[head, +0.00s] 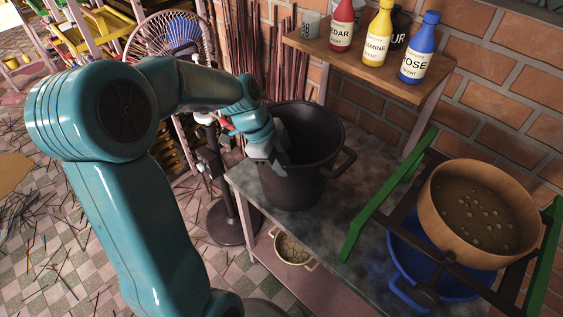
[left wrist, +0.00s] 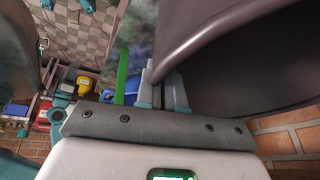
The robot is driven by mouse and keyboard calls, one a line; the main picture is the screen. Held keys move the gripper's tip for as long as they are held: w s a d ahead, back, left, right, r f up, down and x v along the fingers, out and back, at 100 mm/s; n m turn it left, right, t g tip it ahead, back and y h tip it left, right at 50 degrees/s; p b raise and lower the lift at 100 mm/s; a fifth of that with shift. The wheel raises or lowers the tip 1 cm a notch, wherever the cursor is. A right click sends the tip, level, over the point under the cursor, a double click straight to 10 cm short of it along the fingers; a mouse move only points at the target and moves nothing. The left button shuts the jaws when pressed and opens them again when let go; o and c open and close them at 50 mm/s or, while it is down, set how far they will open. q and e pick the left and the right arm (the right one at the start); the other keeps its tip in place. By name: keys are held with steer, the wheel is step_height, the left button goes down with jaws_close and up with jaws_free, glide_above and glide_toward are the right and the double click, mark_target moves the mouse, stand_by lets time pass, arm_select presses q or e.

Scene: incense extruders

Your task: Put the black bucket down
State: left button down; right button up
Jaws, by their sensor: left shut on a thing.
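The black bucket (head: 300,188) is upright over the grey worktop, near its front left edge. Its base looks at or very close to the surface; I cannot tell whether it touches. A side handle juts out on its right. My left gripper (head: 272,160) is shut on the bucket's rim at the left side. In the left wrist view the gripper fingers (left wrist: 166,92) pinch the wall of the bucket (left wrist: 240,45), which fills the upper right. My right gripper does not show.
Right of the bucket, a tan basin (head: 450,225) sits on a green-and-dark frame (head: 385,205) above a blue tub (head: 415,262). Behind, a wooden shelf (head: 325,48) holds bottles. A small pot (head: 292,250) is on the lower shelf. Bare worktop (head: 345,205) lies between bucket and frame.

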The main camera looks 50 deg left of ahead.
arm_select(q)
steer(key=shift+d, duration=0.1)
steer(key=shift+s+f, duration=0.1)
steer(key=c, duration=1.3)
jaws_free()
steer(key=shift+o, duration=0.2)
steer(key=v, duration=1.2)
steer(key=shift+r+b, duration=0.25)
steer(key=shift+b, duration=0.05)
steer(key=shift+f, duration=0.1)
